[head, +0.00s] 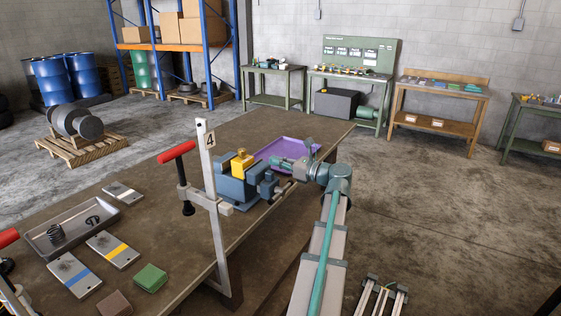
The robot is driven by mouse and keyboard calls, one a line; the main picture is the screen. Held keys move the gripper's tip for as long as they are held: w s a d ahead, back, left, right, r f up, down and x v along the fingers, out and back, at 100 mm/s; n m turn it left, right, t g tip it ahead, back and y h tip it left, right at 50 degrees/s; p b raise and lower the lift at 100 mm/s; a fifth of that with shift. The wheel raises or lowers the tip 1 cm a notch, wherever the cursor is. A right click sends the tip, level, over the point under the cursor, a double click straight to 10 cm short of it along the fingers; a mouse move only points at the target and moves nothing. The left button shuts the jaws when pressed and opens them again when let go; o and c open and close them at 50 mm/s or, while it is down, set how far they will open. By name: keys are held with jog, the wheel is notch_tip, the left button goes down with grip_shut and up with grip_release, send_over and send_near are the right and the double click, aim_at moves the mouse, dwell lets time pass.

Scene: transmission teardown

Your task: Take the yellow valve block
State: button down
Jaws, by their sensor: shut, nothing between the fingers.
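The yellow valve block (242,163) sits upright between the jaws of a blue vise (236,191) on the brown workbench. My gripper (272,161) is just right of the block in the head view, in front of the purple tray (292,147). It points left toward the block, and a small gap shows between them in the picture. The fingers are small here and look shut and empty. The lower part of the block is hidden by the vise.
A tall grey clamp (212,200) with a red handle stands left of the vise at the bench edge. A grey tray (70,230) holds a spring and a ring. A green block (150,277) and several flat plates lie nearby. Bare bench shows behind the vise.

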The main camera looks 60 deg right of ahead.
aim_at(245, 152)
jog(key=w+p, duration=0.2)
jog(key=w, duration=0.8)
jog(key=shift+p, duration=0.3)
jog(key=shift+a, duration=0.1)
jog(key=shift+w, duration=0.1)
jog(key=shift+w+p, duration=0.35)
jog(key=shift+w, duration=0.4)
